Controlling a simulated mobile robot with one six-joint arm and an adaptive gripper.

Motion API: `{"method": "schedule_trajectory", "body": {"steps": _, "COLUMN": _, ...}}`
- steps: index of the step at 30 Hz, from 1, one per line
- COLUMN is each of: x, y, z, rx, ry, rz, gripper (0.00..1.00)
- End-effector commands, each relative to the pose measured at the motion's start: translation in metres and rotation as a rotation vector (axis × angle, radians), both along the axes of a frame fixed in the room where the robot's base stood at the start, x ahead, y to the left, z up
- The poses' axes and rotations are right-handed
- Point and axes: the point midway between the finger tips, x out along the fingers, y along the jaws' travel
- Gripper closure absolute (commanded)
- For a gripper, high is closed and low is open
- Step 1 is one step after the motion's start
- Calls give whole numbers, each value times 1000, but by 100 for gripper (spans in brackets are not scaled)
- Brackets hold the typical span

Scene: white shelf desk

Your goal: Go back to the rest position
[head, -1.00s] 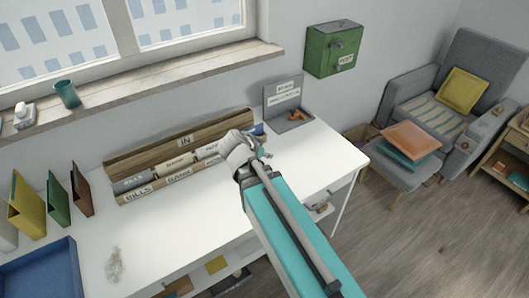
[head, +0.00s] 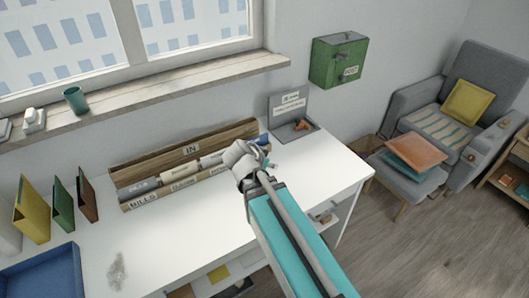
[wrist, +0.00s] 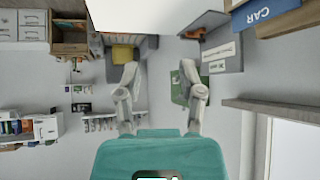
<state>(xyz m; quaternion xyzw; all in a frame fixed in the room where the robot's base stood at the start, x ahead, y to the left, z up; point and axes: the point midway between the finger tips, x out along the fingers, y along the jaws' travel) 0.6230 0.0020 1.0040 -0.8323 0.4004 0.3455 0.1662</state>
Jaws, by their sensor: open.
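My gripper (head: 262,163) is in front of the right end of the wooden IN sorter (head: 152,166), above the white desk, on the end of my teal arm. In the wrist view my gripper (wrist: 160,78) has its two grey fingers well apart. Nothing shows between them except the background wall and armchair. In the head view the arm hides part of the desk, and the fingers are too small to judge.
The desk (head: 185,232) bears a grey stand (head: 290,105) at the back right, upright folders (head: 62,207) and a blue tray (head: 45,275) at left. A green post box (head: 337,62) hangs on the wall. An armchair (head: 470,65) stands right; bare floor lies in front.

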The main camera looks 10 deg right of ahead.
Motion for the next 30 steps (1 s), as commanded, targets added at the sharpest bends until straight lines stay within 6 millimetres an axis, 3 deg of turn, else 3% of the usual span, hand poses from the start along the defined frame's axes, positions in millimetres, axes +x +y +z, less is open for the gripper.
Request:
{"method": "schedule_trajectory", "body": {"steps": 8, "x": -1, "y": -1, "z": -1, "rx": 1, "ry": 15, "rz": 5, "gripper": 50}}
{"method": "schedule_trajectory", "body": {"steps": 16, "x": -15, "y": -9, "z": -15, "rx": 29, "ry": 168, "rz": 79, "gripper": 50}}
{"method": "schedule_trajectory", "body": {"steps": 30, "x": -61, "y": -11, "z": -49, "rx": 213, "ry": 595, "rz": 495, "gripper": 50}}
